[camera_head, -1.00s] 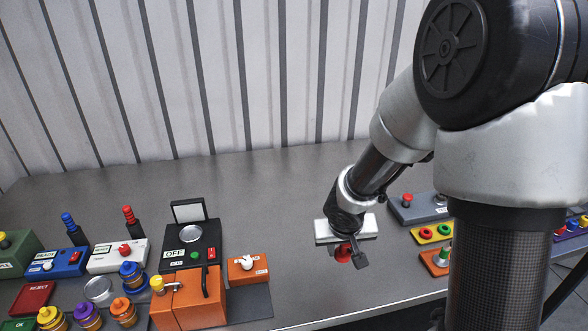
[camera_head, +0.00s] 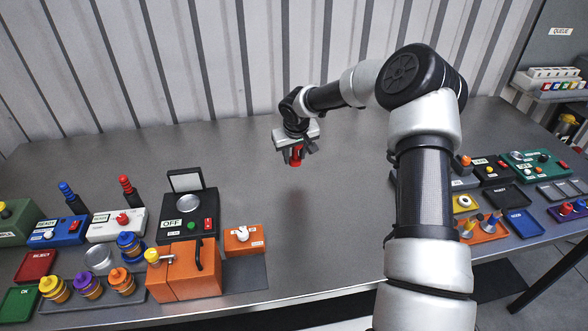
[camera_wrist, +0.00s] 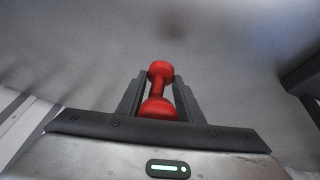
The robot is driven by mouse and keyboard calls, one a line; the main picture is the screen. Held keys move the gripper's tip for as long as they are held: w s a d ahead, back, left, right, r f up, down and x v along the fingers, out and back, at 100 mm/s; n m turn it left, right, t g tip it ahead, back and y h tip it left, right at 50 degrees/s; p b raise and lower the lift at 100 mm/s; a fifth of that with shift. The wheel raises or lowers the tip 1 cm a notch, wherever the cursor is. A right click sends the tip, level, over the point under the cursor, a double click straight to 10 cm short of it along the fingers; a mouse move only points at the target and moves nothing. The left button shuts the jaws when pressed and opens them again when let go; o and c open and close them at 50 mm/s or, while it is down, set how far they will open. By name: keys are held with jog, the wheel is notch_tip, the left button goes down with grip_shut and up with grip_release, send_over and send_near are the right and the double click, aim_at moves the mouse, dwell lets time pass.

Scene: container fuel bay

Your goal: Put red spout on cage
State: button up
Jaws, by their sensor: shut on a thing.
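My gripper (camera_head: 296,158) is shut on the red spout (camera_head: 296,153) and holds it over the clear back middle of the table. In the wrist view the spout (camera_wrist: 160,88) shows as a red piece with a narrow middle and wider ends, between the two dark fingers of my gripper (camera_wrist: 160,85). Nothing in view is plainly recognisable as the cage. An orange box (camera_head: 190,285) with a black handle and a yellow-capped spout (camera_head: 154,256) stands at the front left, well apart from my gripper.
A black device marked OFF (camera_head: 180,228) with a raised lid, a small orange switch box (camera_head: 243,240) and several coloured jars stand at left. Trays and control boxes, including a green one (camera_head: 540,165), fill the right side. The table's middle is clear.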

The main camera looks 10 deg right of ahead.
aim_at(294, 165)
jog(key=shift+f, duration=2.8)
jog(key=shift+f, duration=0.2)
jog(key=o, duration=1.1)
